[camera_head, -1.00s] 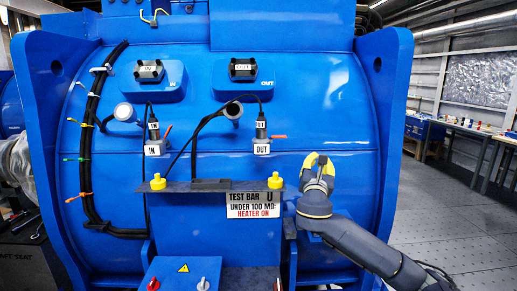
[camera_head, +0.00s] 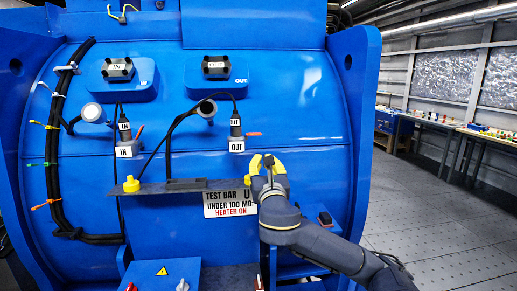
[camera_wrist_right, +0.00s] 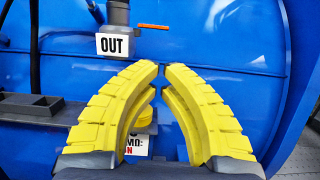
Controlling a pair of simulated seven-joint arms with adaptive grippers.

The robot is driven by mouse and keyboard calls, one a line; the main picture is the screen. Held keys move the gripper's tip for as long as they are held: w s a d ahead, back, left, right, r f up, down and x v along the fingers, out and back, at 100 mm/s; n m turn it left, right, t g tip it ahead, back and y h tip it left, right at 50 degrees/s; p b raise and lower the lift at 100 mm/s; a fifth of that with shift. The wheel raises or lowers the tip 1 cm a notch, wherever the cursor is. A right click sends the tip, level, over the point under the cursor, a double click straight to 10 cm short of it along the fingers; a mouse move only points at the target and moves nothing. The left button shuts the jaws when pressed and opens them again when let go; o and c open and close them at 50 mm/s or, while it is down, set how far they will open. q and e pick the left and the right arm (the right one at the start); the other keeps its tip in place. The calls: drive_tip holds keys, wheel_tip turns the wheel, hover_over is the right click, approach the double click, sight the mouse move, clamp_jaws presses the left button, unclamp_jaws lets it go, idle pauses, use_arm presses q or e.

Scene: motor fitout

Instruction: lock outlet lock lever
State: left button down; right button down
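The outlet lock lever (camera_head: 253,134) is a small orange bar sticking out to the right of the outlet connector (camera_head: 236,143), which has OUT labels and a cable. In the right wrist view the lever (camera_wrist_right: 151,27) lies roughly level at top centre, beyond the fingertips. My right gripper (camera_head: 268,160) is below and slightly right of the lever, apart from it. In the right wrist view its yellow fingers (camera_wrist_right: 162,68) arch together, tips almost meeting, with nothing seen between them. My left gripper is not in view.
Another yellow knob (camera_wrist_right: 146,98) shows behind my fingers. The inlet connector (camera_head: 126,147) is left. The blue panel right of the lever is clear.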

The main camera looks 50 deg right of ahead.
sight(254, 134)
drive_tip(key=x, duration=1)
drive_tip(key=shift+a+r, duration=0.1)
idle(0.5)
